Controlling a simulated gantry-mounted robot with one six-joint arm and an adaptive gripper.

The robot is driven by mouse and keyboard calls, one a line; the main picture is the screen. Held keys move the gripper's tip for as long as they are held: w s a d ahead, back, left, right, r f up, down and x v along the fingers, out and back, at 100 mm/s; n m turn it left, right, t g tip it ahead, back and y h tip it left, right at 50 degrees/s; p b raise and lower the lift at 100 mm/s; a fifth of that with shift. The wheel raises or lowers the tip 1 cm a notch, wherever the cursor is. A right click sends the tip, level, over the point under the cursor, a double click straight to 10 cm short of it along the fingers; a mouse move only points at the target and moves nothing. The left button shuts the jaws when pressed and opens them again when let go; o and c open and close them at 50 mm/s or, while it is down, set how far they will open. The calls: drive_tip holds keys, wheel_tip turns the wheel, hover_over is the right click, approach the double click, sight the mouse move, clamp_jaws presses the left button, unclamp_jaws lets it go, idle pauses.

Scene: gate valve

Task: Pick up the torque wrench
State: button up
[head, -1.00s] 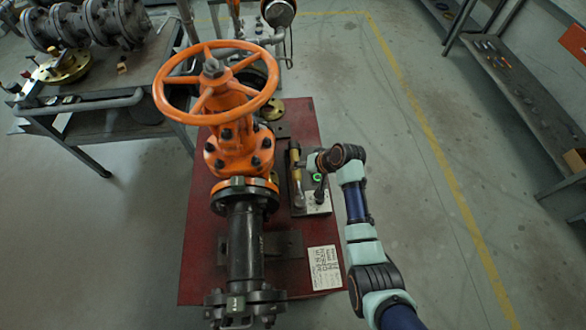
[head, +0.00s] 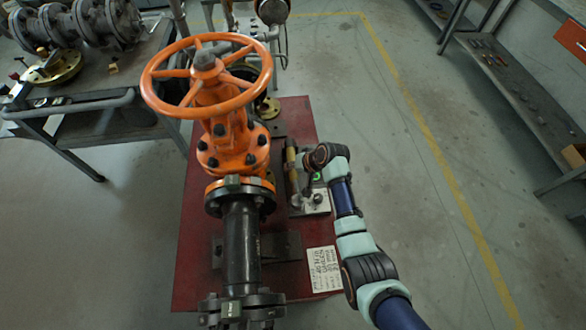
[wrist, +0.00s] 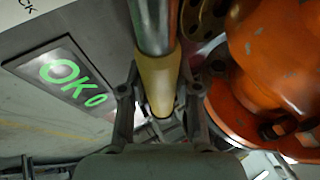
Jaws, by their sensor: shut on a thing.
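The torque wrench (wrist: 159,80) has a yellow grip and a bare metal shaft. In the wrist view it runs down between the two fingers of my gripper (wrist: 157,105), which are shut on the yellow part. In the head view the wrench (head: 291,160) shows as a thin yellow bar just right of the orange valve, beside a small light panel on the red base. My gripper there is mostly hidden by my wrist (head: 327,157). I cannot tell whether the wrench is clear of its support.
The orange gate valve (head: 228,135) with its handwheel (head: 207,72) stands close left of the wrench. A green OK display (wrist: 72,82) is beside the wrench. A card (head: 323,269) lies on the red base (head: 195,245). Floor on the right is open.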

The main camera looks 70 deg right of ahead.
drive_tip(key=shift+r, duration=0.1)
clamp_jaws()
wheel_tip(320, 180, up, 24)
drive_tip(key=p, duration=1.1)
drive_tip(key=shift+f+p, duration=0.25)
drive_tip(key=shift+p, duration=0.05)
